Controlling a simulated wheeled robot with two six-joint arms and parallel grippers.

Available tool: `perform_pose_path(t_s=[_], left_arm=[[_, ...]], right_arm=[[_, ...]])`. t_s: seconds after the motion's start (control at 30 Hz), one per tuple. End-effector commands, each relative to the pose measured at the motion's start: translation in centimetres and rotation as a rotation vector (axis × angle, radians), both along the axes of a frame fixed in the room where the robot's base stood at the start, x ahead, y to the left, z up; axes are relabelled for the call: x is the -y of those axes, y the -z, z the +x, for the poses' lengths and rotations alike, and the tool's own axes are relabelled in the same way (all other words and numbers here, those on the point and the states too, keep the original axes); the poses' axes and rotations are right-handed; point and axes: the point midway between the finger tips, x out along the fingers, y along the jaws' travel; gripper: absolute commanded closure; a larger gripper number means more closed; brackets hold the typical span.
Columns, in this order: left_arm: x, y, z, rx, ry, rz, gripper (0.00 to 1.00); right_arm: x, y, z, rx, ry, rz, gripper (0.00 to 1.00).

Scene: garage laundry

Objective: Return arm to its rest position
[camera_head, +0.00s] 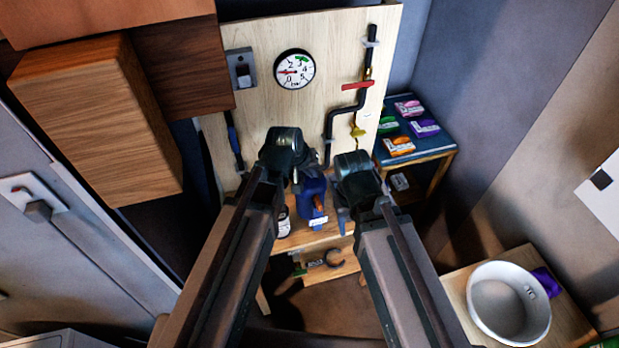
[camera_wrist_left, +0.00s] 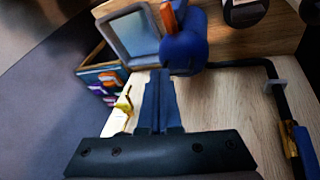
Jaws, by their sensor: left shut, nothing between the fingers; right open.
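My two arms reach forward side by side in the head view. My left gripper (camera_head: 300,186) is in front of the pale wooden panel, beside a blue object (camera_head: 311,200) with an orange-brown part. In the left wrist view its fingers (camera_wrist_left: 158,88) are together with nothing between them, and the blue object (camera_wrist_left: 184,52) lies just beyond their tips. I cannot tell whether they touch it. My right gripper (camera_head: 344,222) is just right of the blue object, open; its fingers are partly hidden by the wrist.
The wooden panel (camera_head: 265,115) carries a gauge (camera_head: 294,69), a switch (camera_head: 241,68) and black pipe (camera_head: 331,140) with a red handle (camera_head: 358,85). A blue-topped table (camera_head: 440,143) holds several packets. A white pot (camera_head: 508,303) stands at lower right. Wooden cabinets (camera_head: 95,120) hang at left.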

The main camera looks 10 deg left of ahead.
Motion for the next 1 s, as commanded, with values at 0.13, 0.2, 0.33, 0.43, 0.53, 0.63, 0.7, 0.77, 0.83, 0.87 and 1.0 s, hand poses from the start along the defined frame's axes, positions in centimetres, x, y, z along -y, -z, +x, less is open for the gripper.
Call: perform_pose_path(t_s=[0.13, 0.2, 0.33, 0.43, 0.53, 0.63, 0.7, 0.77, 0.83, 0.87, 1.0], left_arm=[[0.0, 0.1, -0.1, -0.003, 0.003, 0.003, 1.00], [0.0, 0.1, -0.1, -0.003, 0.003, 0.003, 1.00], [0.0, 0.1, -0.1, -0.003, 0.003, 0.003, 1.00], [0.2, 0.9, -0.8, -0.018, 0.023, 0.019, 1.00], [0.8, 3.6, -4.0, -0.089, 0.121, 0.104, 1.00], [0.9, 6.4, -8.0, -0.191, 0.250, 0.222, 1.00], [0.6, 7.7, -10.6, -0.258, 0.330, 0.298, 1.00], [0.3, 8.5, -12.4, -0.307, 0.385, 0.353, 1.00], [-0.1, 8.9, -13.8, -0.351, 0.429, 0.398, 1.00], [-0.2, 9.0, -14.3, -0.364, 0.443, 0.411, 1.00], [-0.4, 8.8, -14.9, -0.387, 0.462, 0.434, 1.00]], right_arm=[[0.0, 0.1, 0.0, 0.000, 0.000, 0.000, 0.50], [0.0, 0.1, 0.0, 0.000, 0.000, 0.000, 0.50], [0.0, 0.1, 0.0, 0.000, 0.000, 0.000, 0.50], [0.0, 0.6, 0.0, 0.000, 0.006, 0.001, 0.50], [0.0, 2.5, 0.0, 0.000, 0.005, 0.001, 0.50], [0.0, 4.4, 0.0, 0.000, 0.004, 0.000, 0.50], [0.0, 5.5, 0.0, 0.000, 0.003, 0.000, 0.50], [0.0, 6.2, 0.0, 0.000, 0.002, 0.000, 0.50], [0.0, 6.6, 0.0, 0.000, 0.002, 0.000, 0.50], [0.0, 6.7, 0.0, 0.000, 0.001, 0.000, 0.50], [0.0, 6.6, 0.0, 0.000, 0.001, 0.000, 0.50]])
